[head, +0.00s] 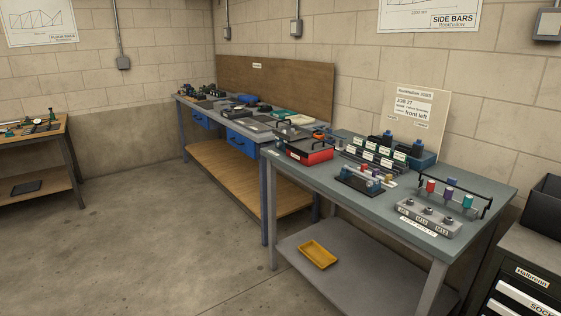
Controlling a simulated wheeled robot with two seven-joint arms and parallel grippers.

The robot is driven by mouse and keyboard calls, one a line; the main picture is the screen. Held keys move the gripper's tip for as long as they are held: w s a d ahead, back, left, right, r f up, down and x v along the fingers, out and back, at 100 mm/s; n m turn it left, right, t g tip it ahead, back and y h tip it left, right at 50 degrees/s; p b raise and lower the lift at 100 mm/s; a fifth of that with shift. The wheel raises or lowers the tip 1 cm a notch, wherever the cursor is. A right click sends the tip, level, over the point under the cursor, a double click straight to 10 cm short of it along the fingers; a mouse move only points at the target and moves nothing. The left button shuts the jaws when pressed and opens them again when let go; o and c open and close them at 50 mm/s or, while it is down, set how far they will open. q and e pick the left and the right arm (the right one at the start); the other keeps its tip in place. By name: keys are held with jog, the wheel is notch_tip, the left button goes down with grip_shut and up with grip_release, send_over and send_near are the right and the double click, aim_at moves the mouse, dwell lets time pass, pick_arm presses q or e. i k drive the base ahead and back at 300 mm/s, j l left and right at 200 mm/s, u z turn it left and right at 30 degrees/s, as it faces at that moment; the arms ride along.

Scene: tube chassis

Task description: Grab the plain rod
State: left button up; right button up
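I cannot pick out the plain rod at this size. A rack with several small white labels (369,157) stands on the grey-green workbench (330,188) at the right. Dark, rod-like shapes lie around it, but I cannot tell which is plain. Neither gripper and neither arm is in view.
A red case (308,151) is left of the rack. A small coloured-pin fixture (360,180) and a grey block (428,218) stand in front. Red, purple and teal-topped tools stand behind the block. A yellow tray (317,254) lies on the lower shelf. The floor at left is clear.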

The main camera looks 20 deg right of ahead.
aim_at(356, 172)
jog(key=i+j, duration=0.1)
jog(key=i, duration=0.55)
jog(key=i+j, duration=0.1)
jog(key=i, duration=0.6)
jog(key=i+z, duration=0.25)
jog(key=z, duration=0.15)
jog(key=i+j+z, duration=0.15)
jog(key=z, duration=0.25)
jog(key=i+j+z, duration=0.25)
jog(key=z, duration=0.15)
jog(key=i+j+z, duration=0.2)
jog(key=z, duration=0.2)
